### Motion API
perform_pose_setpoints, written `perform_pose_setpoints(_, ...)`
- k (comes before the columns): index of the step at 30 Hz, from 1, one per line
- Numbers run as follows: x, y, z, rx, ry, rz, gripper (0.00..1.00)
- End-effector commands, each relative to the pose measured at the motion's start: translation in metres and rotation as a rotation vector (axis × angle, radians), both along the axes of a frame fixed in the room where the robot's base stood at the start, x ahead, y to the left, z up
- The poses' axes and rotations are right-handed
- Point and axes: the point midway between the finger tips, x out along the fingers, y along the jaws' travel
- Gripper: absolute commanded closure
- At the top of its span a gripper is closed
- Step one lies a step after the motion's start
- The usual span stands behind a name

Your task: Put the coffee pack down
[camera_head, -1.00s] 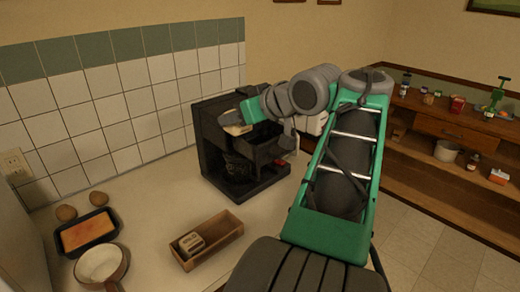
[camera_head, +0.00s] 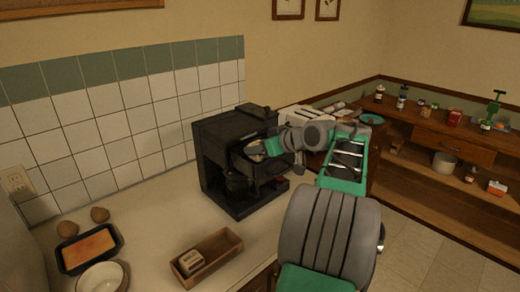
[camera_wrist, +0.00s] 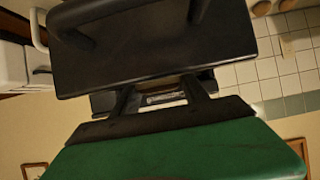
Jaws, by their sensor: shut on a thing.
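My gripper (camera_head: 262,149) is at the front of the black coffee machine (camera_head: 222,137), at the height of its upper part. In the wrist view its two dark fingers (camera_wrist: 160,98) are shut on a small pale thing with a dark marking, which I take for the coffee pack (camera_wrist: 166,98). Only a narrow strip of the pack shows between the fingers; the rest is hidden. The black machine (camera_wrist: 150,50) fills the upper middle of the wrist view, close to the fingertips. I cannot tell whether the pack touches the machine.
A white toaster-like appliance (camera_head: 303,115) stands behind my arm.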

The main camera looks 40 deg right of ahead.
Motion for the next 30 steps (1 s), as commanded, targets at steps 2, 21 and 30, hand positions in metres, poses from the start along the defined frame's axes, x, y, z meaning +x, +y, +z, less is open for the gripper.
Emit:
perform_pose_setpoints(2,0.000,0.001,-0.010,0.001,-0.001,0.000,0.86)
perform_pose_setpoints(21,-0.001,0.001,-0.021,0.000,-0.001,0.000,0.32)
perform_pose_setpoints(30,-0.001,0.001,-0.020,0.000,-0.001,0.000,0.26)
